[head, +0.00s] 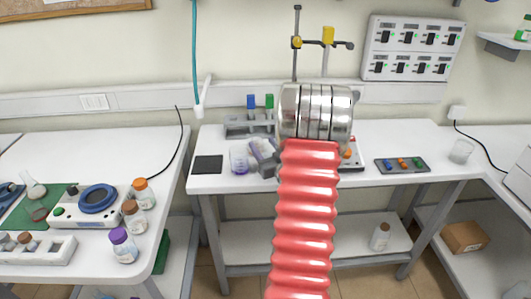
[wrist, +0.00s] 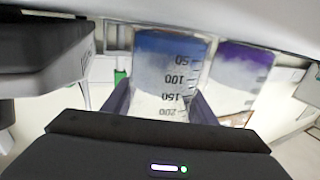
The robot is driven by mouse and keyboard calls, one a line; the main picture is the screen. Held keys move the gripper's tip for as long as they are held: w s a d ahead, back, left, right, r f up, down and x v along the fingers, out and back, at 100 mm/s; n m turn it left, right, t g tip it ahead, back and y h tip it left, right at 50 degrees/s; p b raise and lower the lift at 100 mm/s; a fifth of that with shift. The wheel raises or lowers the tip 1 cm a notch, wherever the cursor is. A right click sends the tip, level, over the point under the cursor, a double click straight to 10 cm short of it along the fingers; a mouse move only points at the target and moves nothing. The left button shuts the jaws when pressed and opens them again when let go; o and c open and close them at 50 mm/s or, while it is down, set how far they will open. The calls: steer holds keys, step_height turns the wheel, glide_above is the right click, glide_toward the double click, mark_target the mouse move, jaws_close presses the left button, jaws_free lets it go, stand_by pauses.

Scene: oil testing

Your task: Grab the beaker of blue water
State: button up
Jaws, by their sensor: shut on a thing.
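The beaker of blue water (wrist: 165,85) fills the middle of the wrist view, upside down in that picture, with blue at its top edge and printed volume marks. My gripper (wrist: 160,108) is shut on it, with one dark finger on each side. In the head view my gripper (head: 264,157) is low over the middle table, partly behind my red arm. I cannot make out the blue beaker there. A beaker with purple liquid (head: 239,160) stands just left of my gripper. It also shows close beside the blue beaker in the wrist view (wrist: 242,75).
A rack (head: 247,129) with blue- and green-topped items stands behind my gripper. A black square pad (head: 207,165) lies to the left. A tray of small coloured parts (head: 402,165) and an empty glass beaker (head: 461,151) are at right. Table space between them is partly clear.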

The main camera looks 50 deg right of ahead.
step_height(320, 180, up, 10)
stand_by(0.6)
stand_by(0.5)
